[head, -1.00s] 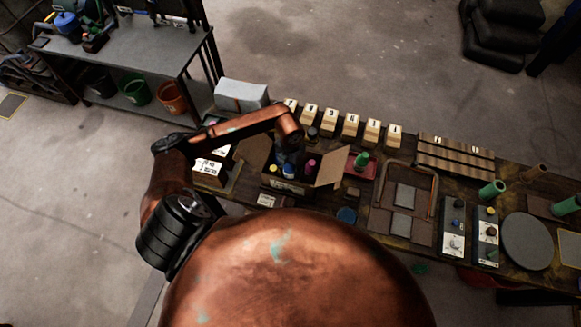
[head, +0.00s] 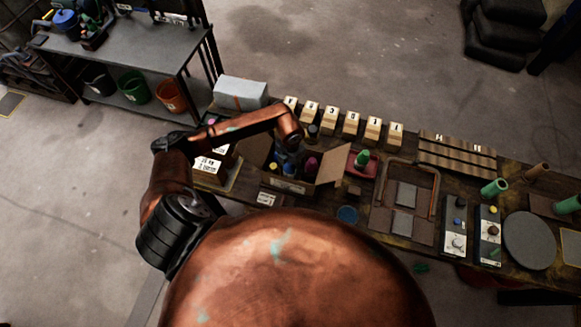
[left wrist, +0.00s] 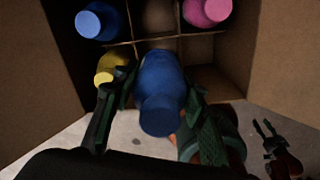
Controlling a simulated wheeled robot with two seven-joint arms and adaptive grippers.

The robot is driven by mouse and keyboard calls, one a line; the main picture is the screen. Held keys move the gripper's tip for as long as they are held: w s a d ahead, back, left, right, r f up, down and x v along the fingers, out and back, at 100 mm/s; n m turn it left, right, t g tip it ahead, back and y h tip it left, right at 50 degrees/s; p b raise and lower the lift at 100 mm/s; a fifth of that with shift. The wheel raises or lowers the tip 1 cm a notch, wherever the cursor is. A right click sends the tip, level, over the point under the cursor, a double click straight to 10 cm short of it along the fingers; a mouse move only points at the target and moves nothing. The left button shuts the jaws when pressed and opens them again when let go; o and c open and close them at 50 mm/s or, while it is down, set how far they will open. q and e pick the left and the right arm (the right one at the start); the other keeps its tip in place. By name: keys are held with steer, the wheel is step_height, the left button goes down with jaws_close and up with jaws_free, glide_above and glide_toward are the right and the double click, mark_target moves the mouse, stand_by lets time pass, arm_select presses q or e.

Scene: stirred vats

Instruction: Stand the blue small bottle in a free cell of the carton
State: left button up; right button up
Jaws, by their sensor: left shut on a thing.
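My left gripper (left wrist: 158,92) is shut on a blue small bottle (left wrist: 161,95), one dark finger on each side. The bottle is over the middle cell of the carton's near row; how deep it reaches is hidden. The cardboard carton (head: 288,187) stands open on the bench, with its divider (left wrist: 122,43) between cells. Another blue bottle (left wrist: 97,20) is in the far left cell, a pink bottle (left wrist: 207,10) far right, a yellow bottle (left wrist: 109,68) near left. The far middle and near right cells look empty.
The carton flap (head: 331,167) sticks out to the right. A red tray (head: 366,170) with a green bottle (head: 362,158) stands beyond it. Numbered wooden blocks (head: 350,124) line the back. A grey-white box (head: 240,93) is at the back left.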

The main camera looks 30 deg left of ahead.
arm_select(q)
steer(key=o, duration=1.2)
steer(key=shift+c, duration=0.2)
steer(key=o, duration=0.3)
steer(key=shift+r, duration=0.15)
steer(key=shift+r+p, duration=3)
steer(key=shift+r, duration=1.95)
steer(key=shift+f, duration=0.1)
